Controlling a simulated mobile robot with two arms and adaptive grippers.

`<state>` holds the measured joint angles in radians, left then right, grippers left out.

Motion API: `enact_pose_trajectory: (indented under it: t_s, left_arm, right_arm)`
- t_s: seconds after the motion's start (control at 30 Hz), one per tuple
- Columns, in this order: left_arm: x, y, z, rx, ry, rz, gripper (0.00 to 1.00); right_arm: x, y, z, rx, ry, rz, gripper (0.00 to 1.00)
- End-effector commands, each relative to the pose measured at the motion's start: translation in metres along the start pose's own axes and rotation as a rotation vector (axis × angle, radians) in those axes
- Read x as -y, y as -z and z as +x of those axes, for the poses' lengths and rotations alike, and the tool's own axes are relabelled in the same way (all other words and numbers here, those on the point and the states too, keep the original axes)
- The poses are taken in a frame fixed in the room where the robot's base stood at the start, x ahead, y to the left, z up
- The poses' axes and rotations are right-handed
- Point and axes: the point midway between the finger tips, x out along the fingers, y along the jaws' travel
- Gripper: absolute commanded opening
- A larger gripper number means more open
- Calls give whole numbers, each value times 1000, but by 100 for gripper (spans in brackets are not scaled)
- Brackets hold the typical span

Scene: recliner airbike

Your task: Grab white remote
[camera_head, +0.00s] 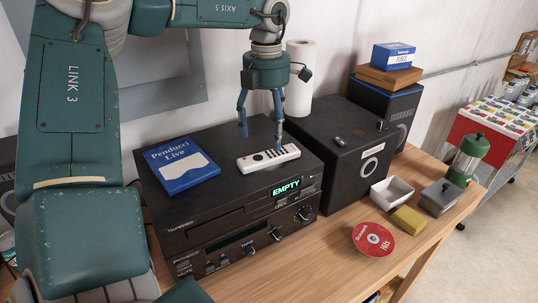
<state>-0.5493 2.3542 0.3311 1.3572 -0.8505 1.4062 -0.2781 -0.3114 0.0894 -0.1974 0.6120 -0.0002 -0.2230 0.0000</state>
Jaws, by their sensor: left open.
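The white remote (268,157) lies flat on top of a black stereo unit (215,206), near its right side. Dark buttons show on its upper face. My left gripper (261,142) points down over the remote, with its blue-grey fingers spread apart and nothing held between them. One fingertip is close to the remote's far edge; I cannot tell whether it touches. My right gripper is not in view.
A blue "Penducci Live" case (181,166) lies left of the remote. A black speaker (345,150) stands right of the stereo, with a paper towel roll (299,75) behind. A red disc (373,239), white dish (392,192) and yellow sponge (408,220) lie on the wooden table (330,270).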

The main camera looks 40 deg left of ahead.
Motion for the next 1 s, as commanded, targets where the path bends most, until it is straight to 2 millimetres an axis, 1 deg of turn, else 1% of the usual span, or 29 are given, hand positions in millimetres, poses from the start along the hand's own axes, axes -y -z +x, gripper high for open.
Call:
enact_pose_trajectory:
  t_s: [0.07,0.2,0.27,0.4,0.63,0.7,0.77,0.8,0.9,1.0]
  left_arm:
    - [2,2,6,-4,4,1,74]
    - [7,4,25,-5,6,2,74]
    - [6,3,36,-4,3,1,74]
    - [6,2,48,-2,1,0,74]
    - [5,2,50,1,0,0,74]
    - [6,2,50,0,0,0,60]
    - [6,2,50,0,0,0,48]
    - [6,2,50,0,0,0,40]
    - [6,2,50,0,0,0,23]
    - [6,2,50,1,0,0,23]
  right_arm:
    - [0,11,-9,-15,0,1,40]
    - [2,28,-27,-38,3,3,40]
    - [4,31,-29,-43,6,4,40]
    - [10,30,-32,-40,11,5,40]
    - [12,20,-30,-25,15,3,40]
    - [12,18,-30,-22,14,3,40]
    - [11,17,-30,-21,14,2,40]
    - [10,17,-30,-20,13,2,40]
    - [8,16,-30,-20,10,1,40]
    - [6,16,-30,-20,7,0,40]
